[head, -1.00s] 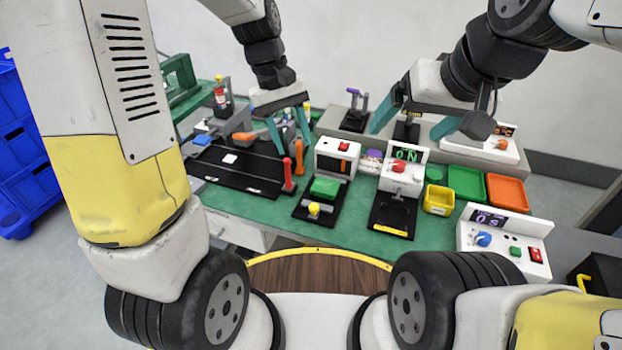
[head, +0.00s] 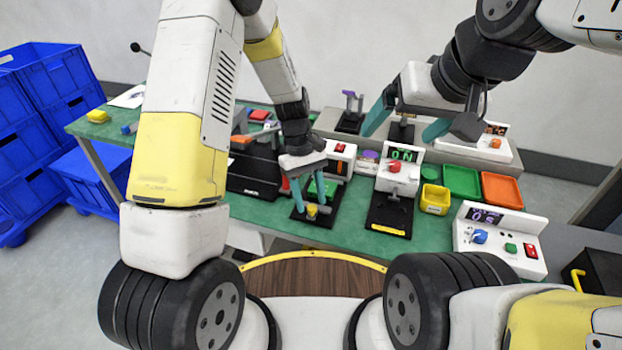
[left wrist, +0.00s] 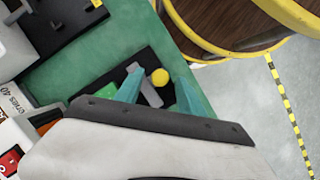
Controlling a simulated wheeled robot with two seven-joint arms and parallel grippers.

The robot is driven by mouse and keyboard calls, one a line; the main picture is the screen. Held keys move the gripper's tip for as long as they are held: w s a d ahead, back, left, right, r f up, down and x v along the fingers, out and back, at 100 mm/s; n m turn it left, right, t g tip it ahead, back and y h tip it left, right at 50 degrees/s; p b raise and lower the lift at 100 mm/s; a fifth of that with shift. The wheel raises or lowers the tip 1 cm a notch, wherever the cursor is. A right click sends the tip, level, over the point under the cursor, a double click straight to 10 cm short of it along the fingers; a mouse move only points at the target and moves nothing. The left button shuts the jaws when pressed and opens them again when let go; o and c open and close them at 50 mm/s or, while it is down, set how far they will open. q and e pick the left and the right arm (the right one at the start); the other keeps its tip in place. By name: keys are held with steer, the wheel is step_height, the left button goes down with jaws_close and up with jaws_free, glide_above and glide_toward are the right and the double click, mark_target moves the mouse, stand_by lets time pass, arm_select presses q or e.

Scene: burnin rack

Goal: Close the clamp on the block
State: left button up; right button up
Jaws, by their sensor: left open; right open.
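A black plate (head: 326,236) on the green table carries a green block (head: 329,188) and a clamp with a yellow ball knob (head: 311,210). In the left wrist view the yellow knob (left wrist: 160,76) and a grey clamp bar (left wrist: 150,94) show, with part of the green block (left wrist: 99,93) behind my finger. My left gripper (head: 309,194) is open above the clamp, its fingers either side of the knob in the picture; I cannot tell whether they touch it. My right gripper (head: 405,126) is open and empty above the back of the table.
A white box with a red button (head: 338,148) stands behind the plate. To its right is a device with a lit ON display (head: 402,156) on a black base. Yellow (head: 435,200), green (head: 463,182) and orange (head: 502,190) bins are further right. Blue crates (head: 40,120) stand left.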

arm_select(q)
steer(key=shift+s+f, duration=0.15)
steer(key=shift+f, duration=0.25)
jaws_close()
steer(key=shift+d, duration=0.1)
stand_by(1.1)
